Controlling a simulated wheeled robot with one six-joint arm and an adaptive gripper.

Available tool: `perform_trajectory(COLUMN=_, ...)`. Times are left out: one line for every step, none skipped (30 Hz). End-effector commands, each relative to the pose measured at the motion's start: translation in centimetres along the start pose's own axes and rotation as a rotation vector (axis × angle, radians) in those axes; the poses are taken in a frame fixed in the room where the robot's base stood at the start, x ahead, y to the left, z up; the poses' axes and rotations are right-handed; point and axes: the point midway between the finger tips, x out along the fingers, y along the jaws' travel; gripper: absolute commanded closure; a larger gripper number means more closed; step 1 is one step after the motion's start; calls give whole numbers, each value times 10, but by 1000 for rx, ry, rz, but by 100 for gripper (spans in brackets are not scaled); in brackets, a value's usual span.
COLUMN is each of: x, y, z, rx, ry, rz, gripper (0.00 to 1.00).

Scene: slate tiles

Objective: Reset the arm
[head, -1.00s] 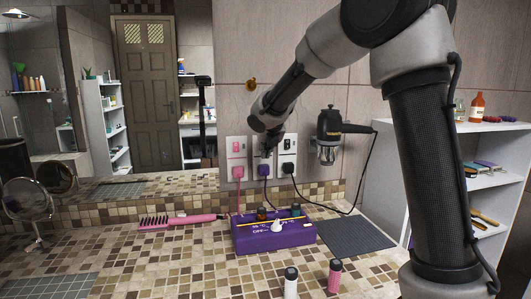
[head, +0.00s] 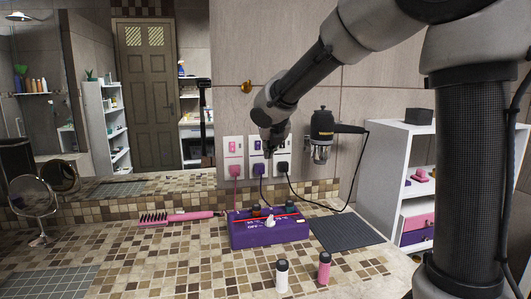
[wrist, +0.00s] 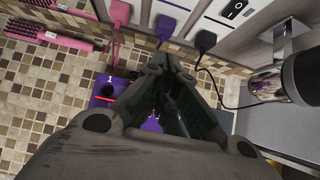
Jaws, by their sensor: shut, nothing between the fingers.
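My gripper (head: 272,148) hangs in front of the wall sockets, with the arm reaching in from the upper right. In the wrist view its dark fingers (wrist: 172,100) are together with nothing between them. Behind it, the wall holds pink, purple and black plugs in three switched outlets: the pink plug (head: 235,171), the purple plug (head: 257,169) and the black plug (head: 283,168). The gripper partly covers the outlet switches. The purple box (head: 268,236) with a white knob stands on the counter below.
A pink hot brush (head: 180,217) lies left of the box. A white bottle (head: 282,276) and a pink bottle (head: 324,268) stand in front. A hair dryer (head: 322,130) hangs on the wall, its cord draping down. A round mirror (head: 33,199) stands left; a dark mat (head: 345,234) lies right.

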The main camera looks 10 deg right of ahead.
Motion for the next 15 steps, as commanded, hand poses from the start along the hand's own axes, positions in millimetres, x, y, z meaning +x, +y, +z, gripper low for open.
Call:
perform_trajectory(x=-5, y=0, z=-2, rx=0, ry=0, rz=0, gripper=100)
perform_trajectory(x=-7, y=0, z=-3, rx=1, ry=0, rz=0, gripper=100)
perform_trajectory(x=-9, y=0, z=-4, rx=10, ry=1, rz=0, gripper=100)
perform_trajectory(x=-10, y=0, z=-4, rx=25, ry=1, rz=0, gripper=100)
perform_trajectory(x=-10, y=0, z=-4, rx=50, ry=2, rz=-1, gripper=100)
perform_trajectory(x=-11, y=-1, z=-6, rx=100, ry=5, rz=-5, gripper=100)
perform_trajectory(x=-11, y=-2, z=-7, rx=153, ry=9, rz=-10, gripper=100)
perform_trajectory(x=-11, y=-4, z=-9, rx=222, ry=17, rz=-18, gripper=100)
perform_trajectory(x=-10, y=-8, z=-15, rx=336, ry=32, rz=-33, gripper=100)
perform_trajectory(x=-9, y=-11, z=-22, rx=434, ry=49, rz=-50, gripper=100)
perform_trajectory(x=-7, y=-15, z=-32, rx=544, ry=70, rz=-71, gripper=100)
perform_trajectory(x=-5, y=-20, z=-48, rx=701, ry=101, rz=-108, gripper=100)
perform_trajectory(x=-6, y=-25, z=-60, rx=824, ry=120, rz=-138, gripper=100)
perform_trajectory(x=-10, y=-30, z=-73, rx=950, ry=136, rz=-168, gripper=100)
perform_trajectory(x=-16, y=-38, z=-88, rx=1123, ry=149, rz=-212, gripper=100)
